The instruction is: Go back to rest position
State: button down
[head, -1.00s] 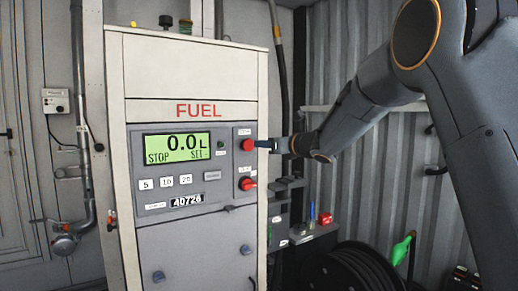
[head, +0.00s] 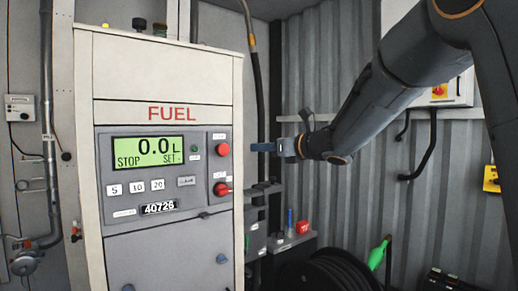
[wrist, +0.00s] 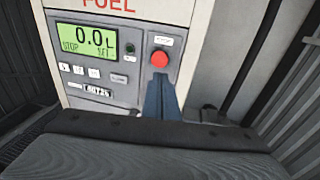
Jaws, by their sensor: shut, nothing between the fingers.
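My gripper (head: 262,147) is shut and empty, to the right of the fuel dispenser (head: 170,72) and apart from its panel in the head view. In the wrist view the blue-grey fingers of my gripper (wrist: 160,88) lie together, just below the red round button (wrist: 160,59) in the picture. The head view shows the red button (head: 222,149) at the panel's right side, above a red switch (head: 222,189). The display (head: 148,151) reads 0.0 L, STOP and SET.
A hose reel (head: 345,272) and a green nozzle (head: 377,254) are at the lower right. A small shelf (head: 290,243) holds a blue and a red item. A wall box with a red knob (head: 438,90) and corrugated walls stand behind my arm.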

jog(key=s+d+f+m+g+h, duration=0.1)
jog(key=s+d+f+m+h, duration=0.3)
jog(key=f+m, duration=0.45)
jog(key=s+d+f+m+h, duration=0.1)
jog(key=d+f+m+h, duration=0.2)
jog(key=d+f+m, duration=0.5)
jog(key=s+d+f+m+g+h, duration=0.1)
jog(key=s+d+f+m+h, duration=0.2)
jog(key=f+m, duration=0.55)
jog(key=s+f+m+g, duration=0.3)
jog(key=s+f+m, duration=0.2)
jog(key=s, duration=0.4)
jog(key=s+f+m+g+h, duration=0.1)
jog(key=s+f+m+g, duration=0.2)
jog(key=s+f+m, duration=0.2)
jog(key=s+f+m+g, duration=0.3)
jog(key=s+m, duration=0.6)
jog(key=s, duration=0.6)
notch_tip(320, 180, down, 2)
jog(key=shift+s+a+f+m+g+h, duration=0.15)
jog(key=shift+s+f+m+g+h, duration=0.1)
jog(key=shift+m+g+h, duration=0.15)
jog(key=shift+a, duration=0.1)
